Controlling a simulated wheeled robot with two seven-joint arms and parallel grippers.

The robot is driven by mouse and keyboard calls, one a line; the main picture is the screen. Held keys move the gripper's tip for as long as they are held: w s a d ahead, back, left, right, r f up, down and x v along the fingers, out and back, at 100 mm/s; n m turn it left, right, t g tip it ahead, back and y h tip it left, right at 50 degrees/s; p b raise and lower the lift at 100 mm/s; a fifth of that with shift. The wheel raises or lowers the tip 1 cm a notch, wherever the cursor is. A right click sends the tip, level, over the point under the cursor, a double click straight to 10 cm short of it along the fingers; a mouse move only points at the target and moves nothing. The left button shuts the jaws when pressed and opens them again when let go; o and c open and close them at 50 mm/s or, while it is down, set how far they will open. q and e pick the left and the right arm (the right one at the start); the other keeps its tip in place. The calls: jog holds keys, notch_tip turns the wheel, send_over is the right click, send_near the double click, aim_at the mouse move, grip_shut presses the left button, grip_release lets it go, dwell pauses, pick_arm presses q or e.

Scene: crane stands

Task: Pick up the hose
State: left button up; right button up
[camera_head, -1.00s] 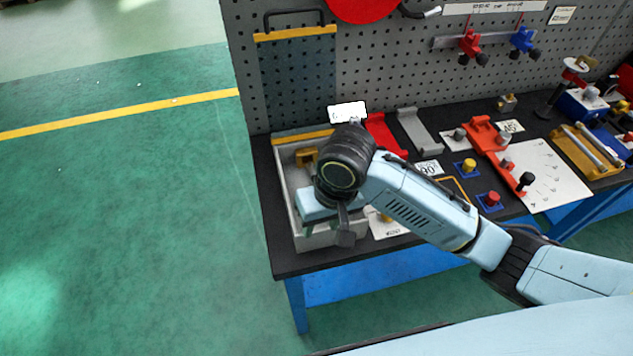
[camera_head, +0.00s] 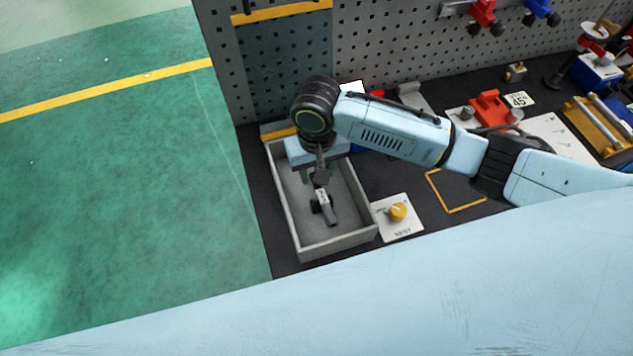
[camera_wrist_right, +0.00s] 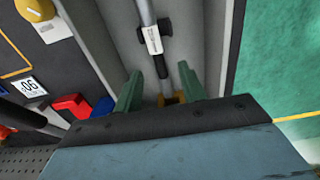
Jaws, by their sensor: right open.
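A grey tube-like piece with a white label and black fittings, likely the hose (camera_head: 326,207), lies in the grey tray (camera_head: 340,243). The gripper hides part of the tube in the head view. My left gripper is not in view.
A white plate with a yellow knob (camera_head: 398,212) is right of the tray. A pegboard (camera_head: 400,45) stands behind the bench. Red fixtures (camera_head: 490,108) lie farther right. The tray walls are close around the gripper. Green floor is left of the bench.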

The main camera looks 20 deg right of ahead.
aim_at(318, 186)
jog(key=shift+f, duration=0.5)
jog(key=shift+w+f, duration=0.1)
jog(key=shift+f, duration=0.1)
jog(key=f, duration=0.4)
jog(key=shift+d+f, duration=0.2)
jog(key=shift+f, duration=0.25)
jog(key=shift+c, duration=0.3)
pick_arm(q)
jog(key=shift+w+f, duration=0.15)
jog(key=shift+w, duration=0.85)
pick_arm(e)
grip_shut()
